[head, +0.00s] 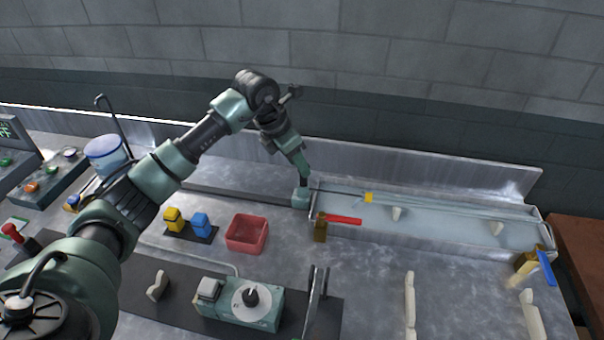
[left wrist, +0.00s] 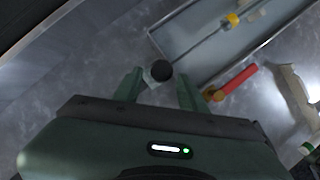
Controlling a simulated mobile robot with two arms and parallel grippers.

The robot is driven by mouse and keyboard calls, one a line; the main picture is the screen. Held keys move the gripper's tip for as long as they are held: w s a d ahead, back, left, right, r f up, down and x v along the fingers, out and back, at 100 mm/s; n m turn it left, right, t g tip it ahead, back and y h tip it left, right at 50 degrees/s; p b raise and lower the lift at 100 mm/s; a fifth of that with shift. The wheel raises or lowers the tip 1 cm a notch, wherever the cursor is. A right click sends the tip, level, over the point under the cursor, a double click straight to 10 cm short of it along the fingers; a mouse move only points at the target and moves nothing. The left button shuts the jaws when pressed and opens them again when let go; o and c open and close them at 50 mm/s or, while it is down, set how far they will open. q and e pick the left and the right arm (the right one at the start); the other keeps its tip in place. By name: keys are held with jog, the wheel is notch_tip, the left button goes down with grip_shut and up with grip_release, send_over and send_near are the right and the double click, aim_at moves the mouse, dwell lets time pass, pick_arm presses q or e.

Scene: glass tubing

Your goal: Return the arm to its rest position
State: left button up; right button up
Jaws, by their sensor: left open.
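My left arm reaches from the lower left across the bench in the head view. Its gripper (head: 304,178) points down at the left end of a long metal trough (head: 440,248). In the left wrist view the two green fingers of the gripper (left wrist: 160,90) are apart. A dark round knob (left wrist: 160,71) on a small pale block shows between or just beyond the fingertips; I cannot tell whether they touch it. Nothing is seen gripped. A thin glass tube (head: 440,209) with a yellow clip (head: 368,197) lies along the trough. My right gripper is not seen.
A red-handled valve (head: 343,220) is at the trough's left end, close to the gripper; a blue-handled one (head: 545,268) is at the right. A red bin (head: 247,233), yellow block (head: 173,219), blue block (head: 201,223) and a dial box (head: 235,304) stand in front.

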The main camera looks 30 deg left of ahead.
pick_arm(q)
jog(key=v, duration=0.2)
jog(key=shift+s+r, duration=0.1)
jog(key=shift+r, duration=0.2)
jog(key=shift+r, duration=0.1)
